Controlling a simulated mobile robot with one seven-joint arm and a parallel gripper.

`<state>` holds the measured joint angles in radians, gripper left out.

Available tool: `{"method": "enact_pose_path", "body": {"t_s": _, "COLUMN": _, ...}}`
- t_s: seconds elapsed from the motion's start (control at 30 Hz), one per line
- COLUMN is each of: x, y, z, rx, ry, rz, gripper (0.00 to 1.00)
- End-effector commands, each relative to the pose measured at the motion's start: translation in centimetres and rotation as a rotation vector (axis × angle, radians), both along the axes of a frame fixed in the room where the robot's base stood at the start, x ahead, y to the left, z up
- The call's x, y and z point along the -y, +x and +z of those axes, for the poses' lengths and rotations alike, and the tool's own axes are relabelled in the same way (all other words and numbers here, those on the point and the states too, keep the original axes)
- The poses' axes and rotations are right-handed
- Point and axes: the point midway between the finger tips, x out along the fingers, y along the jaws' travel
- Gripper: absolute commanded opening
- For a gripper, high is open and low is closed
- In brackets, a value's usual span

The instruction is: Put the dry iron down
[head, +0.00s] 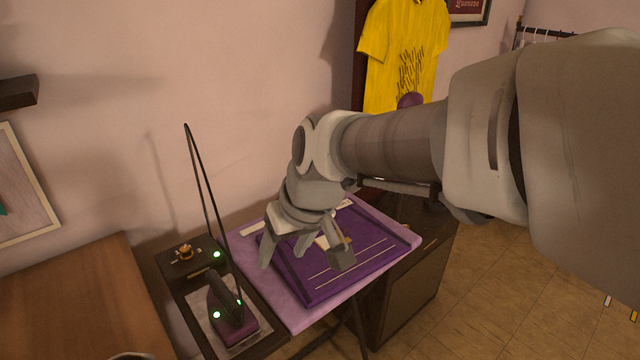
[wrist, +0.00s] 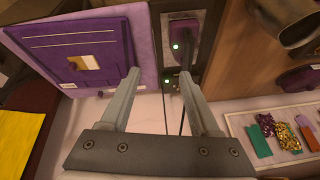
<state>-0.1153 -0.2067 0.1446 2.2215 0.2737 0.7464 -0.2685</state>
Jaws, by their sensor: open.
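The dry iron, purple with a dark handle and green lights (head: 230,312), rests on a pale plate (head: 254,350) on a dark stand left of the ironing table. It also shows in the wrist view (wrist: 184,27), near the tip of the right finger. A dark cord rises from the stand in a tall loop. My gripper (head: 304,262) is open and empty, above the purple board and to the right of the iron. In the wrist view my gripper (wrist: 160,76) has its two fingers wide apart with nothing between them. Contact with the board cannot be told.
A purple board (head: 330,285) lies on the lilac ironing table (head: 405,238). A small brass part (head: 184,252) sits at the back of the stand. A wooden surface (head: 70,300) is at left. A yellow shirt (head: 400,50) hangs behind my arm. A tray with colourful pieces (wrist: 283,128) is at right.

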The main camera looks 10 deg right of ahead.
Motion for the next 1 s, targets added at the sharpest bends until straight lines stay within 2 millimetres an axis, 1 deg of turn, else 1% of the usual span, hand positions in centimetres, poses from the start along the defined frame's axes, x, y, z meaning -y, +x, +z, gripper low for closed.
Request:
{"method": "enact_pose_path", "body": {"t_s": 0.03, "x": 1.9, "y": -1.2, "z": 0.9, "rx": 0.02, "ry": -0.015, "rz": -0.043, "gripper": 0.63}}
{"method": "enact_pose_path", "body": {"t_s": 0.2, "x": 7.3, "y": -5.4, "z": 2.2, "rx": 0.058, "ry": -0.059, "rz": -0.184, "gripper": 0.63}}
{"method": "enact_pose_path", "body": {"t_s": 0.3, "x": 9.8, "y": -7.8, "z": 2.5, "rx": 0.078, "ry": -0.077, "rz": -0.262, "gripper": 0.63}}
{"method": "enact_pose_path", "body": {"t_s": 0.4, "x": 11.6, "y": -9.8, "z": 2.5, "rx": 0.092, "ry": -0.087, "rz": -0.326, "gripper": 0.63}}
{"method": "enact_pose_path", "body": {"t_s": 0.5, "x": 12.8, "y": -11.1, "z": 2.4, "rx": 0.1, "ry": -0.093, "rz": -0.368, "gripper": 0.63}}
{"method": "enact_pose_path", "body": {"t_s": 0.6, "x": 13.4, "y": -11.7, "z": 2.3, "rx": 0.104, "ry": -0.097, "rz": -0.389, "gripper": 0.63}}
{"method": "enact_pose_path", "body": {"t_s": 0.9, "x": 13.5, "y": -11.8, "z": 2.3, "rx": 0.103, "ry": -0.098, "rz": -0.395, "gripper": 0.63}}
{"method": "enact_pose_path", "body": {"t_s": 1.0, "x": 13.5, "y": -11.8, "z": 2.8, "rx": 0.104, "ry": -0.097, "rz": -0.395, "gripper": 0.63}}
